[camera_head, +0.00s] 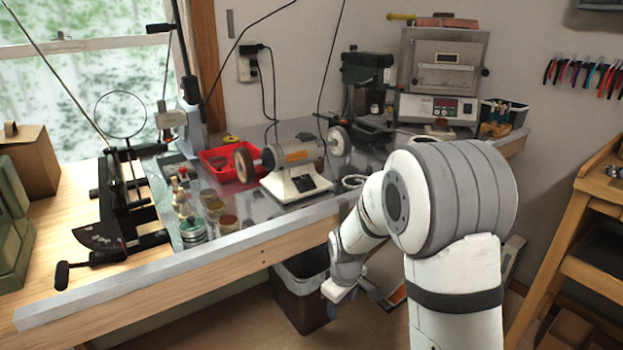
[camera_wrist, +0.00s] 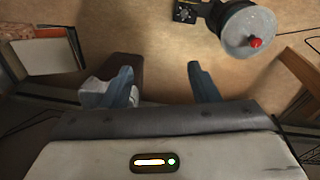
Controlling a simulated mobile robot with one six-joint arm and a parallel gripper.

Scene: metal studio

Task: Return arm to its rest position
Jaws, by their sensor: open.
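My arm is white with grey bands and fills the right centre of the head view. It bends down to the left in front of the workbench. My gripper (camera_head: 352,290) hangs below the bench edge, in front of a dark waste bin. In the wrist view, my gripper's (camera_wrist: 163,75) two blue-grey fingers stand wide apart with the brown floor between them. I see nothing held between them. In the head view the fingers are small and partly hidden by the wrist.
The workbench (camera_head: 200,262) bears a bench grinder (camera_head: 295,166), a red tray (camera_head: 222,168), several jars and a small oven (camera_head: 440,75). The dark waste bin (camera_head: 300,300) stands under its front edge. A wooden stand (camera_head: 590,190) is at the right. Brown floor lies between.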

